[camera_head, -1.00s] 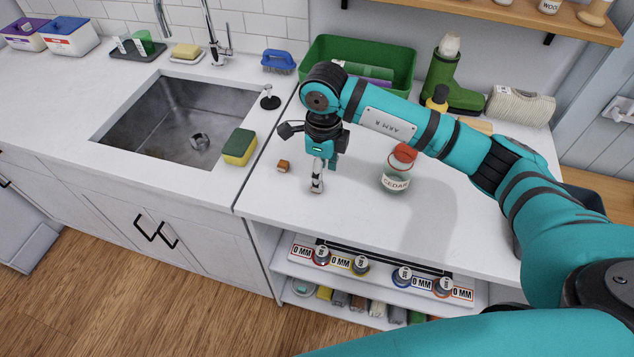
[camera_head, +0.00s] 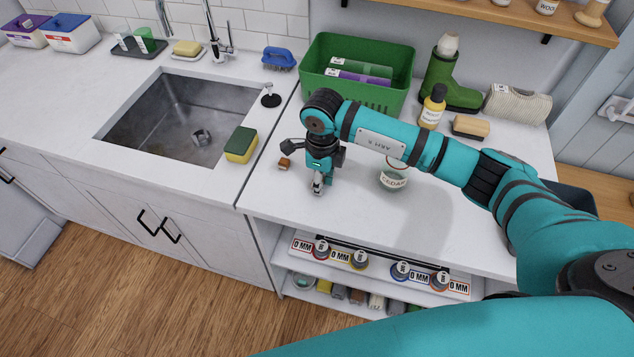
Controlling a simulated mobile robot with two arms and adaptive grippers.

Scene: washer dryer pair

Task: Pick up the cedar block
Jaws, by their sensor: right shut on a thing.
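A small brown block (camera_head: 284,164), which looks like a cedar block, lies on the white counter just right of the sponge. My right gripper (camera_head: 318,187) points down at the counter a short way right of and nearer than this block, apart from it. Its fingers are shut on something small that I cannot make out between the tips. A glass jar labelled CEDAR (camera_head: 393,178) stands right of the gripper, its top partly hidden by my right arm. My left gripper is not in view.
A yellow-green sponge (camera_head: 241,145) sits by the sink (camera_head: 185,120). The counter's front part is clear.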

